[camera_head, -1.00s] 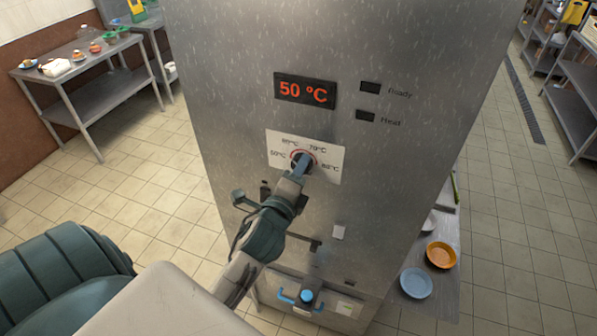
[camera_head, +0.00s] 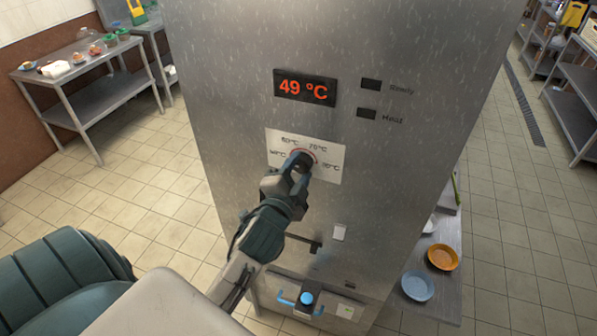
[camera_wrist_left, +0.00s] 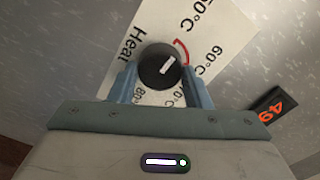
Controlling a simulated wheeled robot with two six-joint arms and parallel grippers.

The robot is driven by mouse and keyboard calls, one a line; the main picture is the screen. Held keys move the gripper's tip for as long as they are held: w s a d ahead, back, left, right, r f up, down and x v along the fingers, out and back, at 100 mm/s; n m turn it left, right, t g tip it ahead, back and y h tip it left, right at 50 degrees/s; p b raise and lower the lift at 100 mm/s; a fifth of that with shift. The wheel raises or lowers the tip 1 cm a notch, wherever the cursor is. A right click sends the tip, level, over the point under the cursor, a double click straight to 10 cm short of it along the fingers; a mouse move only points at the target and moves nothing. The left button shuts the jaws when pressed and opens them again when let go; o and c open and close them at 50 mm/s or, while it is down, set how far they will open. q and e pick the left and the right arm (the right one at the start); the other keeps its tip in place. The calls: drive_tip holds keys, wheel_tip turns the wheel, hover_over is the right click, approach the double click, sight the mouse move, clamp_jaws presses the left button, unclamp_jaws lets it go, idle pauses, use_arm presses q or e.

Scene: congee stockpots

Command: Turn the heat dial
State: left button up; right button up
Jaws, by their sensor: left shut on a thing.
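The heat dial (camera_head: 301,161) is a round black knob on a white label plate (camera_head: 329,160) on the steel front of the machine. My left gripper (camera_head: 298,170) reaches it from below, with its two fingers around the knob's sides. In the left wrist view the black dial (camera_wrist_left: 160,66) sits between the blue fingers of the gripper (camera_wrist_left: 160,78), shut on it. Its white mark points to the upper right, towards a red arc near the 60°C label. The red display (camera_head: 304,88) reads 49 °C. My right gripper is not in view.
Two dark indicator windows (camera_head: 371,84) are beside the display. A blue handle and button (camera_head: 306,298) are low on the machine. An orange bowl (camera_head: 442,257) and a blue bowl (camera_head: 418,286) stand on a counter at right. A steel table (camera_head: 75,75) stands far left.

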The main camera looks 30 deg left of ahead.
use_arm(q)
drive_tip(key=shift+n, duration=0.3)
idle(0.4)
drive_tip(key=o, duration=1)
drive_tip(key=shift+v, duration=5.4)
drive_tip(key=shift+a+f, duration=0.1)
